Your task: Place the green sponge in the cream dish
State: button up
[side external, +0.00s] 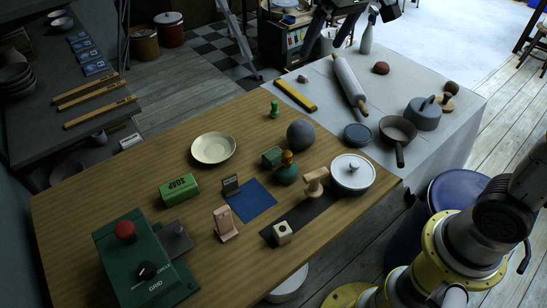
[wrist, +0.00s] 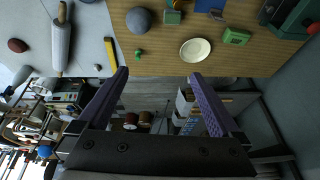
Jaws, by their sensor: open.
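The green sponge appears to be the small dark green block (side external: 272,156) beside the grey ball on the wooden table; in the wrist view it is at the top (wrist: 173,17). The cream dish (side external: 213,148) lies to its left, round, shallow and empty; it also shows in the wrist view (wrist: 195,50). My gripper (wrist: 157,76) is open with nothing between its two purple fingers. It hangs well above the scene, apart from the sponge and dish. Its dark fingers show at the top edge of the side view.
A green soap box (side external: 179,188) is near the dish. A lidded pot (side external: 352,174) and wooden pieces stand to the right. The table between dish and sponge is clear.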

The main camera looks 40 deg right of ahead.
jog(key=w+a+f+g, duration=0.1)
jog(key=w+a+f, duration=0.1)
jog(key=w+f, duration=0.45)
jog(key=g, duration=0.3)
send_over(272, 151)
jog(key=shift+n, duration=0.4)
notch_tip(272, 151, down, 25)
jog(key=shift+w+a+f, duration=0.1)
jog(key=shift+w+f, duration=0.05)
jog(key=shift+s+f, duration=0.2)
jog(key=shift+f, duration=2.95)
jog(key=shift+r, duration=0.1)
jog(key=c, duration=1.3)
